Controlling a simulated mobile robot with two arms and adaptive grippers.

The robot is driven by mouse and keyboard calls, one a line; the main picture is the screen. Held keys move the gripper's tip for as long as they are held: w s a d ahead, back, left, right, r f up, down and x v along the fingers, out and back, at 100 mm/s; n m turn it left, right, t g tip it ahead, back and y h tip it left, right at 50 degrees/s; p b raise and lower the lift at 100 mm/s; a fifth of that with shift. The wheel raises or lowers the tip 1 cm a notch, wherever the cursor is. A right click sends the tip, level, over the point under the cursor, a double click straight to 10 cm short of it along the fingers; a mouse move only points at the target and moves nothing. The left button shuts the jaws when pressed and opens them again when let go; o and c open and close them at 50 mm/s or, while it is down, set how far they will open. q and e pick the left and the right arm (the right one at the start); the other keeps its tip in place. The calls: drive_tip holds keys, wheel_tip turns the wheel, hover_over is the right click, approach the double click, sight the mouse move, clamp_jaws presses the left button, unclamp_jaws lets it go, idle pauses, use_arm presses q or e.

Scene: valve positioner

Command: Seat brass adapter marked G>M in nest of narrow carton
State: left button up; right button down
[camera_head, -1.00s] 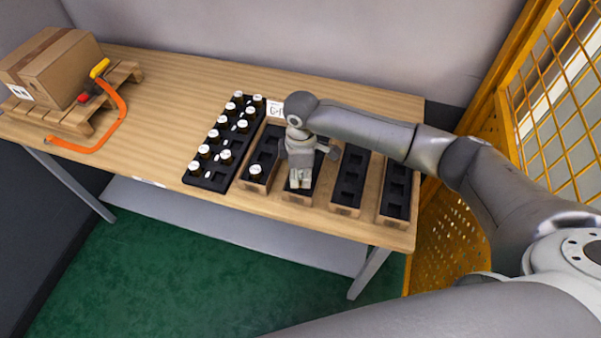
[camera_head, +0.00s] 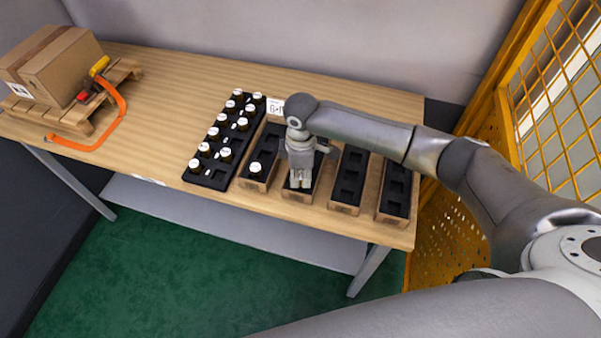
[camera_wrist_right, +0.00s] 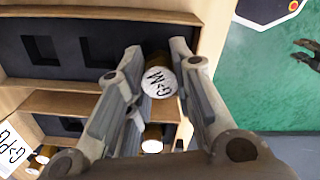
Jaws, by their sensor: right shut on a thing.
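In the right wrist view, my right gripper (camera_wrist_right: 160,85) is shut on a brass adapter (camera_wrist_right: 157,63) with a white top marked G>M. The adapter sits between the fingers at the end of a narrow carton (camera_wrist_right: 190,40) with a black nest insert (camera_wrist_right: 60,45). I cannot tell whether its base is inside a nest. In the head view, my right gripper (camera_head: 300,181) points down over the front of the second narrow carton (camera_head: 302,197) from the left and hides the adapter. My left gripper is not in view.
The left carton (camera_head: 250,184) holds one white-topped adapter (camera_head: 256,168). A black tray (camera_head: 209,184) with several adapters stands left of it. Two empty-looking cartons (camera_head: 345,208) (camera_head: 392,219) stand right. A pallet (camera_head: 75,118) with a box (camera_head: 55,65) is far left. A yellow mesh fence (camera_head: 560,110) borders the right.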

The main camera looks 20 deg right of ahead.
drive_tip(key=shift+p, duration=0.45)
drive_tip(key=shift+f+b, duration=0.3)
drive_tip(key=shift+f, duration=0.6)
idle(0.4)
drive_tip(key=c, duration=1.2)
unclamp_jaws()
